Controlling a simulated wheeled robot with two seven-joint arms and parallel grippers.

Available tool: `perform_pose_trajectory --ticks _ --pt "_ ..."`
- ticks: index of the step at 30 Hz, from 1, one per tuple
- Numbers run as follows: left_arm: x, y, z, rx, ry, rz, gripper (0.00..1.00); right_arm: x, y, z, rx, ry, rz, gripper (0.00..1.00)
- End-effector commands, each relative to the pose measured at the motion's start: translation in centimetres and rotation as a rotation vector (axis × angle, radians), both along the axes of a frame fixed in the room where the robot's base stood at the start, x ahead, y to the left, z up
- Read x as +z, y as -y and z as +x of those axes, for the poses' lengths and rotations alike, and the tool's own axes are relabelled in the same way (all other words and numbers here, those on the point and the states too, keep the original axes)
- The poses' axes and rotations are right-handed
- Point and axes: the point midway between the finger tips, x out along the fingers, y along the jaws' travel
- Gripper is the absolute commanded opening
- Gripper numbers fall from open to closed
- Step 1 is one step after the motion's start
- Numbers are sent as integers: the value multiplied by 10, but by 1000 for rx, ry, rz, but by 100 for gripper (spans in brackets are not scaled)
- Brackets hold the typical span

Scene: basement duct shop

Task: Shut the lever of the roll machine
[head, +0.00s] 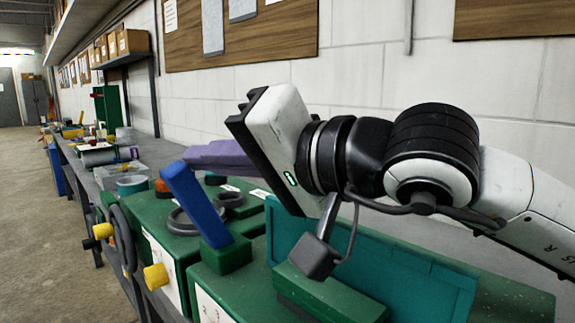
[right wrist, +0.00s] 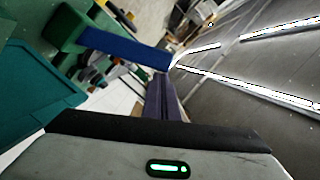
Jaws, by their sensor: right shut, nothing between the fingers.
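The lever is a blue bar (head: 196,205) on a green block (head: 226,256) of the green roll machine. It stands tilted, its free end up and to the left in the head view. In the right wrist view the blue lever (right wrist: 125,47) reaches from a green block to just beyond the fingertips. My right gripper (head: 190,157) has purple fingers, shut and empty; they also show in the right wrist view (right wrist: 158,80). The fingertips are close behind the lever's free end in the head view. I cannot tell whether they touch it. My left gripper is not in view.
A teal plate (head: 385,282) stands on the green machine below my right wrist. Left of the lever are dark rings (head: 183,222), an orange knob (head: 162,188) and yellow knobs (head: 156,276). The cluttered bench runs along the white wall (head: 365,75). Floor (head: 45,220) is open at left.

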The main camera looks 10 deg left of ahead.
Motion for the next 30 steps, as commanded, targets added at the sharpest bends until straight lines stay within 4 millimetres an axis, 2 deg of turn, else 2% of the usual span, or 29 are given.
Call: perform_pose_trajectory --ticks 1,5,11,14,15,24,30 --pt "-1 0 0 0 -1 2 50 -5 -3 -6 15 -6 -6 0" --pt "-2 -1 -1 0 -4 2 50 -5 -3 -6 15 -7 -7 0" --pt "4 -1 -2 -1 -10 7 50 7 11 8 2 -7 -4 0" --pt "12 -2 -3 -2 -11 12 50 19 26 22 -10 -5 0 0" --pt "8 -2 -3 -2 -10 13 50 17 35 22 -12 -3 1 0" --pt "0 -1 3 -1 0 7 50 22 98 -2 -14 -1 1 0" --pt "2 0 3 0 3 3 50 26 118 -9 -14 -1 1 0"
